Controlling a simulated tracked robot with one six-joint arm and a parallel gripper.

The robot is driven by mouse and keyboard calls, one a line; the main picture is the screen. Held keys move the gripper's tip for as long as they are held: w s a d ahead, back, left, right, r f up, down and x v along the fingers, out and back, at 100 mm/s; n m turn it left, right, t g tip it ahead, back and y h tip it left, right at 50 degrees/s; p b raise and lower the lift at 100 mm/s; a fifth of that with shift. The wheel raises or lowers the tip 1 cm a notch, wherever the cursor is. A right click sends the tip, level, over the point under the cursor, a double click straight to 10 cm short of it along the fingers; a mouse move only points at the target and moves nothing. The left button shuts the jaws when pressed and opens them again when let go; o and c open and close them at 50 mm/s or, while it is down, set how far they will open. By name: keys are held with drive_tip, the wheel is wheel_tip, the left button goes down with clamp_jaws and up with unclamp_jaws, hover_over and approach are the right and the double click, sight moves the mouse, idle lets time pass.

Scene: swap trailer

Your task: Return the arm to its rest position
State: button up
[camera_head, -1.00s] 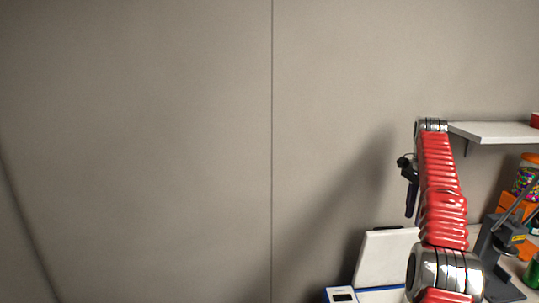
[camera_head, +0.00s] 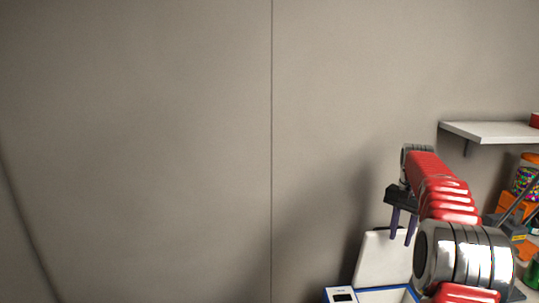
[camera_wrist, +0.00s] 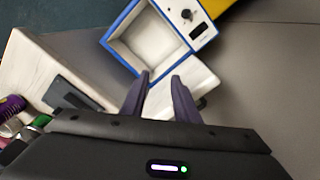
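My red arm reaches up from the lower right in the head view. My gripper (camera_head: 402,232) hangs from its end with two dark purple fingers pointing down, in front of the wall. In the wrist view the gripper (camera_wrist: 159,80) shows its two fingers apart with nothing between them. Behind them is a blue-rimmed box (camera_wrist: 110,42) with a white inside, its white lid (camera_wrist: 186,88) open. The box looks empty where its inside shows. The fingertips appear apart from the box.
A white shelf (camera_head: 490,131) is on the wall at right. Below it are a jar of colourful pieces (camera_head: 526,180), orange items and a green object (camera_head: 532,273), partly behind my arm. Bare grey wall (camera_head: 140,150) fills the left and middle.

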drive_tip(key=s+a+r+n+t, duration=0.1)
drive_tip(key=s+a+n, duration=0.2)
drive_tip(key=s+a, duration=0.5)
drive_tip(key=s+a+r+n+t, duration=0.1)
drive_tip(key=s+a, duration=0.7)
drive_tip(key=s, duration=0.9)
drive_tip(key=s+a+r+n+t, duration=0.2)
drive_tip(key=s+a+n, duration=0.3)
drive_tip(key=s, duration=0.8)
drive_tip(key=shift+s+a+n+t, duration=0.25)
drive_tip(key=shift+a+t, duration=0.45)
drive_tip(key=shift+a, duration=1.1)
